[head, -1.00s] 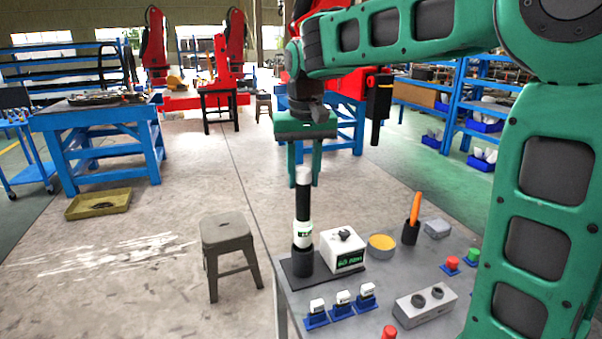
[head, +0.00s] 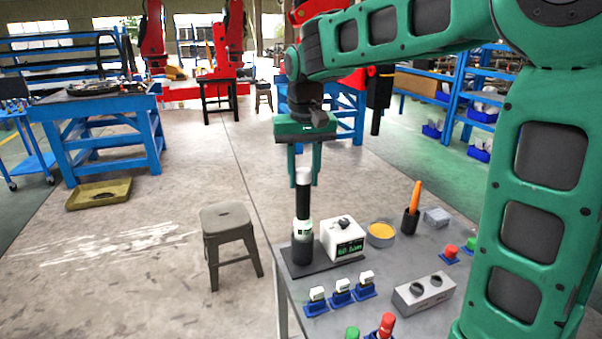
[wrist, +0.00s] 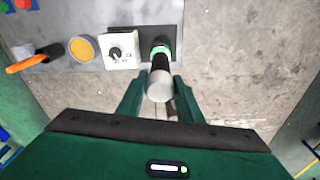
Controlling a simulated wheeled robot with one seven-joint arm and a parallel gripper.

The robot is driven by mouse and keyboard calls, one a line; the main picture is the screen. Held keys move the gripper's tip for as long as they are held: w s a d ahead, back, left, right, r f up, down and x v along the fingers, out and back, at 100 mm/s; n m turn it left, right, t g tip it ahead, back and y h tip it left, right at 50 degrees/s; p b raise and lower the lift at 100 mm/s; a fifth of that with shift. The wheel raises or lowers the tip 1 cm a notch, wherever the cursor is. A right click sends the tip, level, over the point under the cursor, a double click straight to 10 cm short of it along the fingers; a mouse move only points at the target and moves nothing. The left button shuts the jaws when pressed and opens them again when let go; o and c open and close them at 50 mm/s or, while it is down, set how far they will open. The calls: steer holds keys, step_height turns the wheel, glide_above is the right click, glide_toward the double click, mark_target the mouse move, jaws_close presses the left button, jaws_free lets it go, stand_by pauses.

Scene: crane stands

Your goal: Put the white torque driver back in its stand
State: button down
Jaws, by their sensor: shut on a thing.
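The white torque driver (head: 303,177) stands upright, with a white top end, a black middle and a white band with green marks lower down. My gripper (head: 304,180) has a finger on each side of its top end and is shut on it. Its lower end is at the black cylindrical holder (head: 302,253) on the dark base plate; I cannot tell how deep it sits. In the wrist view the driver's pale top end (wrist: 160,88) is between my fingers, in line with the holder below, and a bright green ring (wrist: 160,50) shows further down.
A white box with a knob (head: 343,238) shares the base plate. A yellow-topped round container (head: 381,234), a black cup with an orange tool (head: 411,214), blue-based blocks (head: 341,291) and a grey two-hole block (head: 424,292) are also on the table. A stool (head: 228,240) stands left.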

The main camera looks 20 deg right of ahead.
steer(key=shift+f, duration=0.65)
steer(key=c, duration=1.2)
jaws_free()
steer(key=shift+s+r, duration=0.15)
steer(key=shift+r, duration=1.1)
steer(key=shift+s+r, duration=0.1)
steer(key=shift+r, duration=1.15)
steer(key=shift+s+a+r, duration=0.1)
steer(key=shift+s+r, duration=0.05)
steer(key=shift+r, duration=1.6)
steer(key=shift+s+a+r, duration=0.1)
steer(key=shift+s+r, duration=0.05)
steer(key=shift+r, duration=1.55)
steer(key=shift+s+r, duration=0.15)
steer(key=shift+r, duration=1.6)
